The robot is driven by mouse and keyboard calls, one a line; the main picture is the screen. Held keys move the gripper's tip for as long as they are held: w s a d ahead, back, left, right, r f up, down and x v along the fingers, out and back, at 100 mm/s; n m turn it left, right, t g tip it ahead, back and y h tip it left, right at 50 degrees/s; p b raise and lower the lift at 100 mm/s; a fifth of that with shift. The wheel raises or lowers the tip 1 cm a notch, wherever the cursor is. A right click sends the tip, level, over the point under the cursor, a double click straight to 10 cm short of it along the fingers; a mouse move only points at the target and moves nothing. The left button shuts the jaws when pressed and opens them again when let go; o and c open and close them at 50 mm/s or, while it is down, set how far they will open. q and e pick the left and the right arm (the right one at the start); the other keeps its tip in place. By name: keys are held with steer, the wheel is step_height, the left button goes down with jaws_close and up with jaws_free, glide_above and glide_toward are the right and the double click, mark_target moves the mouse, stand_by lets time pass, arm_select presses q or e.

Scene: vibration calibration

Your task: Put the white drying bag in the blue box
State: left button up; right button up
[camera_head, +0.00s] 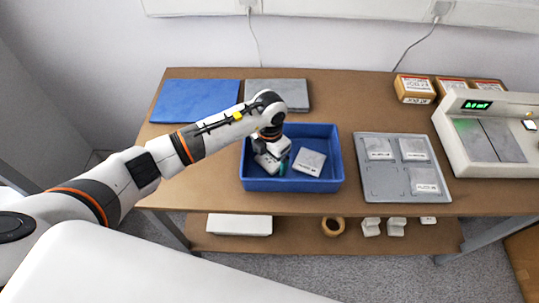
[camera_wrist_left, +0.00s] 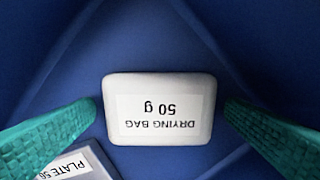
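The white drying bag (camera_wrist_left: 158,108), labelled "DRYING BAG 50 g", is inside the blue box in the left wrist view. The blue box (camera_head: 292,185) stands near the front edge of the table, and its blue inside (camera_wrist_left: 160,35) fills the left wrist view. My left gripper (camera_head: 280,162) is down in the box. Its teal fingers (camera_wrist_left: 162,108) are apart on either side of the bag, with a narrow gap at each side. In the head view the gripper largely hides the bag. My right gripper is not in view.
A grey plate (camera_head: 309,161) lies in the box, right of my gripper. Right of the box is a grey tray (camera_head: 385,193) with three labelled plates. A scale-like device (camera_head: 490,135), wooden blocks (camera_head: 415,88), a blue mat (camera_head: 195,100) and a grey mat (camera_head: 278,93) are around it.

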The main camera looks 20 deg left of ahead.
mark_target(270, 160)
arm_select(q)
steer(key=shift+r, duration=0.1)
steer(key=shift+r, duration=0.25)
step_height(270, 160, up, 12)
steer(key=b, duration=0.2)
steer(key=shift+f, duration=0.15)
stand_by(0.4)
